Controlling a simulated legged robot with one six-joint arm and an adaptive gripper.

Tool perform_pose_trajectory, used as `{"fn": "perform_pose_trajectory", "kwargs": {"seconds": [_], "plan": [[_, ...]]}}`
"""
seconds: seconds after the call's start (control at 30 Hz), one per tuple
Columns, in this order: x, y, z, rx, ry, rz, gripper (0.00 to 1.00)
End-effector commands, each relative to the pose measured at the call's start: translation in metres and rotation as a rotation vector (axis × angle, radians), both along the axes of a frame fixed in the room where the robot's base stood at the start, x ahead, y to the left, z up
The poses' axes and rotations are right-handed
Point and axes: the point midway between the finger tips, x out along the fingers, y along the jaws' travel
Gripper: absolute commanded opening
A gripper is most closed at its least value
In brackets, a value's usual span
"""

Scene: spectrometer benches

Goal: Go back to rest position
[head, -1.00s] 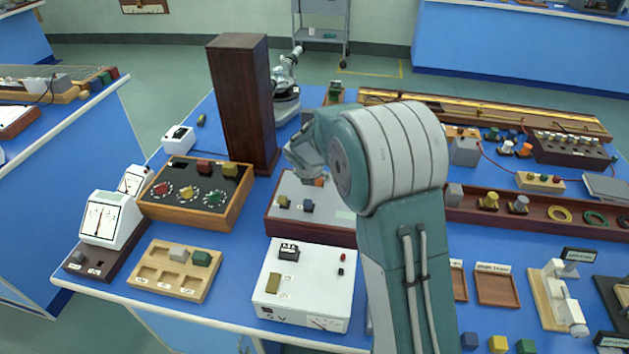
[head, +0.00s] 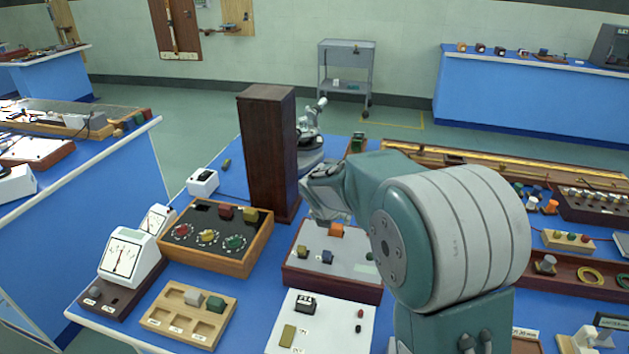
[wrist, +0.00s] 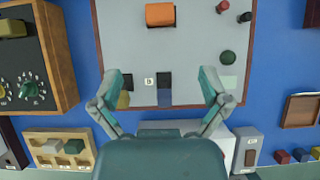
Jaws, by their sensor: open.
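My gripper (head: 326,192) is in the head view at the centre, on the far side of my arm's large rounded joint. It is above the bench, in front of the tall dark wooden column. In the wrist view my gripper (wrist: 164,90) has its two fingers spread wide with nothing held between them. The grey-topped panel box (wrist: 200,70) lies below the fingers, with an orange block (wrist: 160,15) beyond the tips. A yellow block and a dark blue block on the panel are partly hidden by or near the left finger.
The dark column (head: 272,160) stands close behind my gripper. A dial box (head: 215,262), a meter (head: 130,258), a wooden tray (head: 170,333) and a white unit (head: 335,335) crowd the left and front. A long brown rail tray (head: 595,292) lies right.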

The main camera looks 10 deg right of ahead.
Motion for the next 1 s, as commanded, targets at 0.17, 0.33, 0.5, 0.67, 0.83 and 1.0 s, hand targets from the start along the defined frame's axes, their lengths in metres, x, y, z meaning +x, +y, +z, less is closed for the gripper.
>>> {"fn": "perform_pose_trajectory", "kwargs": {"seconds": [0.17, 0.33, 0.5, 0.67, 0.83, 1.0], "plan": [[-0.014, -0.005, 0.016, 0.062, -0.027, -0.11, 0.96], [-0.054, -0.017, 0.051, 0.241, -0.094, -0.422, 0.96], [-0.1, -0.027, 0.08, 0.435, -0.157, -0.753, 0.96], [-0.145, -0.033, 0.1, 0.618, -0.209, -1.063, 0.96], [-0.193, -0.037, 0.113, 0.811, -0.254, -1.389, 0.96], [-0.241, -0.038, 0.119, 1.0, -0.284, -1.715, 0.96]]}}
